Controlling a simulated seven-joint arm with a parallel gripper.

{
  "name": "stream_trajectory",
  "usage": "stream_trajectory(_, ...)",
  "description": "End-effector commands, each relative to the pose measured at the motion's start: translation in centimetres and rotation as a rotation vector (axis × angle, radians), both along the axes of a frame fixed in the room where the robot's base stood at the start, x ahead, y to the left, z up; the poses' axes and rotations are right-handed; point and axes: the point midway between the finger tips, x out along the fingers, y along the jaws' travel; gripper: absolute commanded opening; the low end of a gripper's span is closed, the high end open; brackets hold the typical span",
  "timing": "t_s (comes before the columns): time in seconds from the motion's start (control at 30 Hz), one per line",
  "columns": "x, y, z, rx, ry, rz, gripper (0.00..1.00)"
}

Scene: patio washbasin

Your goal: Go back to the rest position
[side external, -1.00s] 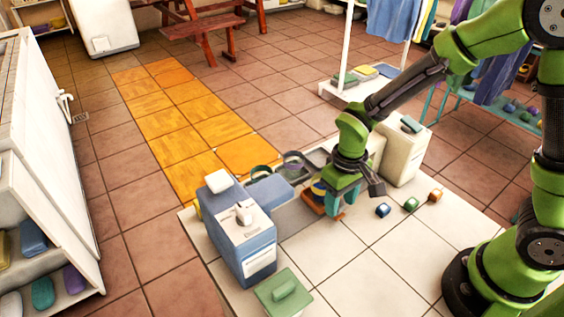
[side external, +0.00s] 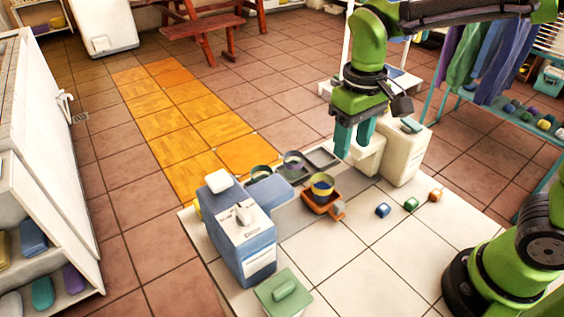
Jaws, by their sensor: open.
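My gripper (side external: 355,139) has teal fingers pointing down, parted and empty. It hangs in the air in front of the cream dispenser-like box (side external: 405,148) at the back right of the white tiled worktop (side external: 335,262). A yellow and blue cup-like ring (side external: 322,186) sits on an orange tray (side external: 317,204), below and left of my gripper and apart from it.
A blue box (side external: 240,235) with a white bar on top stands at the left. A green block (side external: 283,293) lies at the front. Small blue (side external: 382,210), green (side external: 411,204) and orange (side external: 435,195) pieces lie at the right. The middle tiles are clear.

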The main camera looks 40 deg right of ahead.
Motion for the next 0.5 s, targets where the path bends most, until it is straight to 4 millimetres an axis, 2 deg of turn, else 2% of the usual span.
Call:
stream_trajectory(0.37,0.2,0.1,-0.3,0.008,-0.015,0.002,0.49)
stream_trajectory(0.4,-0.1,0.2,-0.7,0.02,-0.022,0.003,0.49)
stream_trajectory(0.5,-1.2,-0.4,-0.3,0.073,-0.09,-0.03,0.49)
